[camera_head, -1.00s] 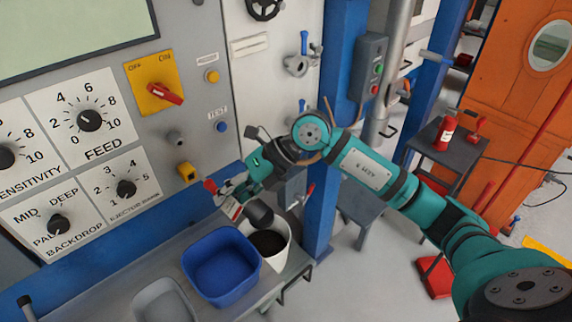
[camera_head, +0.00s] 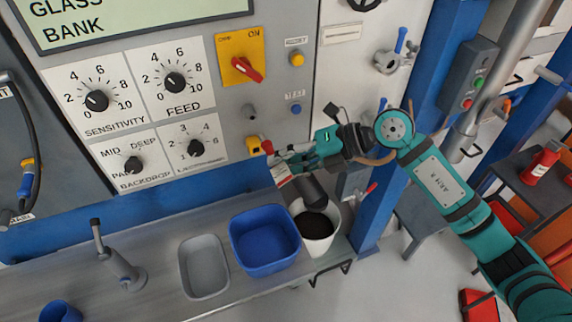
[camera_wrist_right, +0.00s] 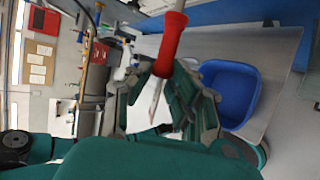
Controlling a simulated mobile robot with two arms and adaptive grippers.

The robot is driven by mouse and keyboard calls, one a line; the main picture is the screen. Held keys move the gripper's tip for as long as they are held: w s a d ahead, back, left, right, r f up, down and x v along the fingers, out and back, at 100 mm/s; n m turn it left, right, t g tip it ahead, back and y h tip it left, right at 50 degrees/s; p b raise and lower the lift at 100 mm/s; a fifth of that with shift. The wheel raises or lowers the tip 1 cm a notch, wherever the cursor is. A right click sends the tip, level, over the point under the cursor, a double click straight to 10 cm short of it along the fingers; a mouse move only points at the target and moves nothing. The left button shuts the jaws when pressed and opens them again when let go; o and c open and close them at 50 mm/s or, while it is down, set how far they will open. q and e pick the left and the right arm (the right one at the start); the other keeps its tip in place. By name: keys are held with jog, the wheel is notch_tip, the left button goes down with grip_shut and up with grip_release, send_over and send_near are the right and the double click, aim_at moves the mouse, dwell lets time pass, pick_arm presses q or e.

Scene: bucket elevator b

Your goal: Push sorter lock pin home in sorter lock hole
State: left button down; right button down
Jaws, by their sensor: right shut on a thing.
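My right gripper (camera_head: 279,165) is shut on the sorter lock pin, in front of the panel's lower right corner. The pin's red part (camera_head: 266,147) shows beyond the fingers in the head view. In the right wrist view the red part (camera_wrist_right: 171,44) stands out from between the teal fingers (camera_wrist_right: 172,100), with thin metal showing at both ends. A yellow block (camera_head: 253,144) on the panel, probably holding the sorter lock hole, is close beside the red part. I cannot tell whether they touch, and the hole is not clearly visible. My left gripper is not in view.
A blue post (camera_head: 375,205) rises at the right. Panel knobs and a red-handled switch (camera_head: 241,66) are above.

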aim_at(272, 148)
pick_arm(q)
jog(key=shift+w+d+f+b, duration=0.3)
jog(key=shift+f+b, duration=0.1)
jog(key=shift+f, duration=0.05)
pick_arm(e)
jog(key=w, duration=0.1)
jog(key=w+a, duration=0.1)
jog(key=w, duration=0.2)
jog(key=shift+w+a, duration=0.15)
jog(key=shift+a, duration=0.1)
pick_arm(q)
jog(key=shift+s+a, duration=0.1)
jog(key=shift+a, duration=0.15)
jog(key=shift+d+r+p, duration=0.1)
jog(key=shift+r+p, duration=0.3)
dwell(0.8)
